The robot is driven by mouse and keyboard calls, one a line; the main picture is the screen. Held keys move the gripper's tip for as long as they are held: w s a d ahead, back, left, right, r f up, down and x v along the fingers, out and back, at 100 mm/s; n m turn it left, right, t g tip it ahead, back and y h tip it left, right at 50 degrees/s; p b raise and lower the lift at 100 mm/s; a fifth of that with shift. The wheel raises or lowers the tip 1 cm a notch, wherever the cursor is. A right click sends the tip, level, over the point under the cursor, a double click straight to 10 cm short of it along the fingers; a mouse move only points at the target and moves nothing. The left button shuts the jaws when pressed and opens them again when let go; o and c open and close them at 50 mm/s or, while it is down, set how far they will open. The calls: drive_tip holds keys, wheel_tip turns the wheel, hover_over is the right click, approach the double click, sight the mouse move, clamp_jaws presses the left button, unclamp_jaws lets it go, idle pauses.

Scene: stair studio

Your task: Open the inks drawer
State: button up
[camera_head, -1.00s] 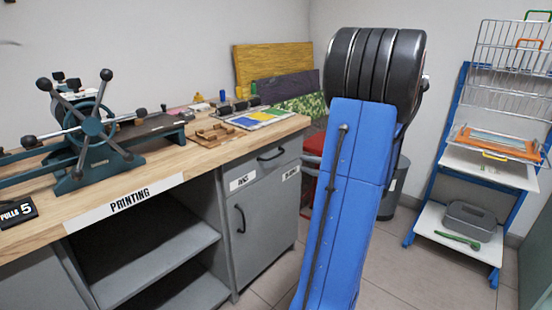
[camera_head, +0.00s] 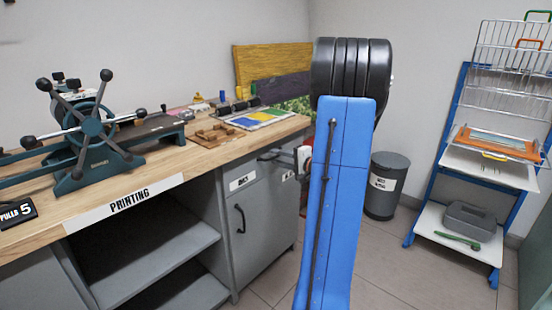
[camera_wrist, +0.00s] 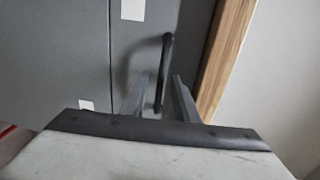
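The inks drawer (camera_head: 262,174) is the shallow grey front under the right end of the wooden counter, with a white label reading INKS. It looks shut. Its dark bar handle shows in the wrist view (camera_wrist: 167,72). My gripper (camera_wrist: 158,82) is open in the wrist view, its two fingers on either side of the lower part of the handle. I cannot tell whether either finger touches it. In the head view my blue arm hides most of the gripper; only a small light part shows by the handle.
A cupboard door (camera_head: 257,225) with its own handle is below the drawer. The counter (camera_head: 215,157) carries a press (camera_head: 92,127) and several printing items. A grey bin (camera_head: 386,187) and a blue rack (camera_head: 430,185) stand to the right. Some floor between is clear.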

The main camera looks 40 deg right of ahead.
drive_tip(key=shift+w, duration=0.6)
drive_tip(key=shift+a, duration=0.1)
clamp_jaws()
drive_tip(key=shift+f, duration=0.1)
idle(0.9)
